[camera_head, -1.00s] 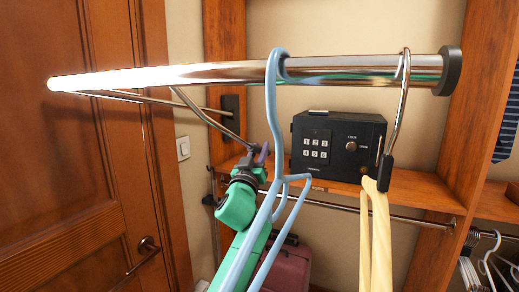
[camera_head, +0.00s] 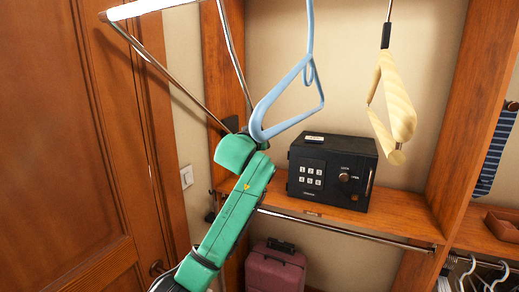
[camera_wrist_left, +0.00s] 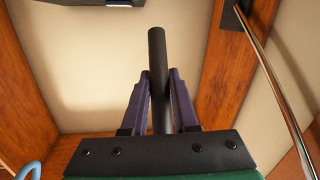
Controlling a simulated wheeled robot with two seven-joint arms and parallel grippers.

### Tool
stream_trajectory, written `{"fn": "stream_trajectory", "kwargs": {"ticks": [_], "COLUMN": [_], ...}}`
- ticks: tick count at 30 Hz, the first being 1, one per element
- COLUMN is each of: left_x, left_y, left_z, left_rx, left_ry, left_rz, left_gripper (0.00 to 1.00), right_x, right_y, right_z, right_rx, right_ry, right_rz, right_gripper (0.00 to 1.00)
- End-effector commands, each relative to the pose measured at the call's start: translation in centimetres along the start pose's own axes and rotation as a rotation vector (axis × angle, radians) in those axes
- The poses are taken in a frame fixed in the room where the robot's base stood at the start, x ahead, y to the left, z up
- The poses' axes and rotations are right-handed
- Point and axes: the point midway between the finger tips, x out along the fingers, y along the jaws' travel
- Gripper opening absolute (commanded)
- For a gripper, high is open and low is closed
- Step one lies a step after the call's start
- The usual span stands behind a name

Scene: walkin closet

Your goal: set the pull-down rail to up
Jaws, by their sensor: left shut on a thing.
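The pull-down rail (camera_head: 152,6) is a shiny metal bar at the top left edge of the head view; most of it is out of frame. Its thin metal side arm (camera_head: 172,84) slants down to the wall upright, and a side arm also shows in the wrist view (camera_wrist_left: 275,75). My left gripper (camera_wrist_left: 160,78) is shut on a dark upright rod, the rail's handle (camera_wrist_left: 157,45), which stands between the two purple fingers. In the head view my green left arm reaches up, and its fingers are hidden behind the blue hanger (camera_head: 290,95). My right gripper is not in view.
The blue hanger and a wooden hanger (camera_head: 402,105) dangle from above. A black safe (camera_head: 365,160) sits on the wooden shelf (camera_head: 400,212). A lower clothes rod (camera_head: 345,230), a dark red suitcase (camera_head: 275,270) and a wooden door (camera_head: 60,150) are nearby.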

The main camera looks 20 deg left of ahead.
Motion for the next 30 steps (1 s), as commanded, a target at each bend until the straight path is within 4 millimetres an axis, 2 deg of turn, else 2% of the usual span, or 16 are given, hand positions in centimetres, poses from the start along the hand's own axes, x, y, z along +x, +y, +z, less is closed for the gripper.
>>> {"fn": "stream_trajectory", "kwargs": {"ticks": [1,3,10,17,28,29,30], "left_x": [0.2,0.7,1.8,2.2,2.3,2.3,2.3], "left_y": [0.3,0.5,0.9,1.1,1.1,1.1,1.1], "left_z": [-1.3,-2.3,-4.6,-5.4,-5.5,-5.5,-5.5], "left_rx": [0.003,0.007,0.016,0.021,0.021,0.021,0.021], "left_ry": [-0.018,-0.051,-0.122,-0.15,-0.153,-0.153,-0.153], "left_rz": [-0.002,-0.007,-0.017,-0.021,-0.021,-0.021,-0.021], "left_gripper": [0.0,0.0,0.0,0.0,0.0,0.31,0.46], "right_x": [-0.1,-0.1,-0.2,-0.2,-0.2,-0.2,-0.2], "right_y": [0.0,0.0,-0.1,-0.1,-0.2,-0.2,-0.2], "right_z": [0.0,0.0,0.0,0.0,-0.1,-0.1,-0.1], "right_rx": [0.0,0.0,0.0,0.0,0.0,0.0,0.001], "right_ry": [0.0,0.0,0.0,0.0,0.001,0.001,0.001], "right_rz": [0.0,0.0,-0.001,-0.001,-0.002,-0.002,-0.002], "right_gripper": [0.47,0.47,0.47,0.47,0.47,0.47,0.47]}}
